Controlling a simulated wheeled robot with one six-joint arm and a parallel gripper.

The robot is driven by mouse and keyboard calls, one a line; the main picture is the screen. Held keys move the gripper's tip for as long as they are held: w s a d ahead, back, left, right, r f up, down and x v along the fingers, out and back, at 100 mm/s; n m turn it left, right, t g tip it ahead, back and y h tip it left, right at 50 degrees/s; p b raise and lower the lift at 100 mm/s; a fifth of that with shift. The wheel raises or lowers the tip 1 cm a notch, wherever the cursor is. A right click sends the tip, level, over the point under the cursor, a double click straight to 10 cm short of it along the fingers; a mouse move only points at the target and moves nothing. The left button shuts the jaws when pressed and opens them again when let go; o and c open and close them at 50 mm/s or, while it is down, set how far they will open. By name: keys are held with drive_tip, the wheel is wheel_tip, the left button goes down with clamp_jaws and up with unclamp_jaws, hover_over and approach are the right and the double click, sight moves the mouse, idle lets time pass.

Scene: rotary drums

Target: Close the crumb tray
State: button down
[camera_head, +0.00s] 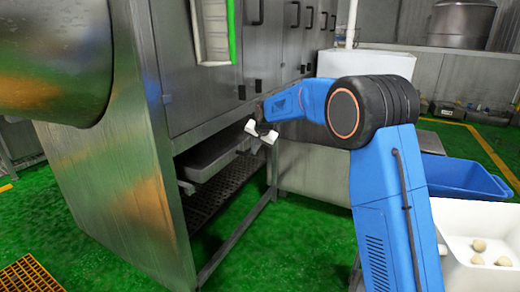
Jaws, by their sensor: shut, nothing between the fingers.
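The crumb tray (208,157) is a shallow grey metal tray below the steel cabinet's body, above a perforated lower shelf. Its long near side shows; its right end lies close to my gripper and is partly hidden. How far it sticks out is hard to tell. My gripper (260,133) has white fingertips and is shut and empty. It is at the right of the tray, near its end, below the cabinet's door row. I cannot tell whether it touches the tray.
The steel cabinet (140,150) fills the left, with a large metal drum (50,60) in front. A white bin (480,245) with pale lumps and a blue bin (460,175) stand at right. Green floor (290,235) is clear between the cabinet and my arm.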

sight(244, 146)
drive_tip(key=shift+w+a, duration=0.1)
drive_tip(key=shift+a, duration=0.15)
drive_tip(key=w+a, duration=0.1)
drive_tip(key=a, duration=0.1)
drive_tip(key=w+a, duration=0.1)
drive_tip(key=shift+a, duration=0.35)
drive_tip(key=shift+w+a, duration=0.25)
drive_tip(key=shift+a, duration=0.05)
drive_tip(key=shift+d, duration=0.1)
